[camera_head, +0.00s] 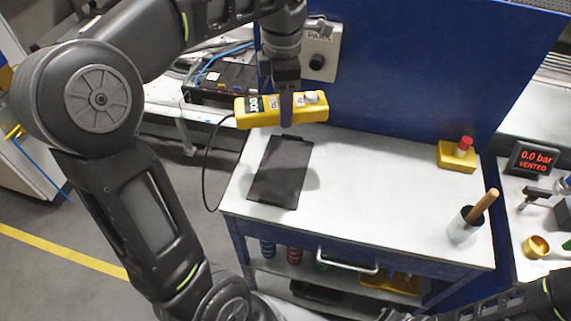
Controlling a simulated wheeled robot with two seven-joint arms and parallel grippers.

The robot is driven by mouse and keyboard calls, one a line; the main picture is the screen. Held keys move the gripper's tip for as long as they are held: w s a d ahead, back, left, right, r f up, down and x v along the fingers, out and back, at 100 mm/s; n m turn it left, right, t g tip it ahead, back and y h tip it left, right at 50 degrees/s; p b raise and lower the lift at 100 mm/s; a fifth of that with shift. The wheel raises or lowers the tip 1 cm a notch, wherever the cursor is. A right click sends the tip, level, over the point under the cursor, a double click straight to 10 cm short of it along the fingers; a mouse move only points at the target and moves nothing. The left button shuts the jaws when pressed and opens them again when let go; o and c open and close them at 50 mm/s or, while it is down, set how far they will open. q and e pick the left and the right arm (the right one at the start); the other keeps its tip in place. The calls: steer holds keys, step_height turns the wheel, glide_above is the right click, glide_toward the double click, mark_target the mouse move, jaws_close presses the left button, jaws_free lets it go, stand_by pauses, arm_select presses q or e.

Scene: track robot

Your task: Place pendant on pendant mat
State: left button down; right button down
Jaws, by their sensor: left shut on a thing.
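The yellow pendant (258,118) has a dark label area, a few small controls and a black cable hanging from its left end. My left gripper (286,112) is shut on the pendant near its middle and holds it above the bench. The pendant mat (280,172) is a dark rectangle lying flat at the left end of the white bench top. The pendant is above the far edge of the mat in the picture, apart from it. My right gripper is out of view; part of my right arm shows at the bottom right.
On the white bench (370,180) stand a yellow box with a red button (457,154) and a cup with a wooden handle (465,225). A blue panel (430,75) rises behind, with a grey switch box (319,50). A display (532,160) stands right. The bench middle is clear.

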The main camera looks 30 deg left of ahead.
arm_select(q)
steer(key=b, duration=0.7)
glide_toward(284, 168)
steer(key=shift+f+p, duration=0.35)
steer(key=shift+f, duration=0.45)
steer(key=shift+f, duration=0.1)
steer(key=shift+f, duration=2.15)
steer(key=shift+f, duration=0.2)
steer(key=shift+c, duration=2.4)
jaws_free()
steer(key=shift+r, duration=0.1)
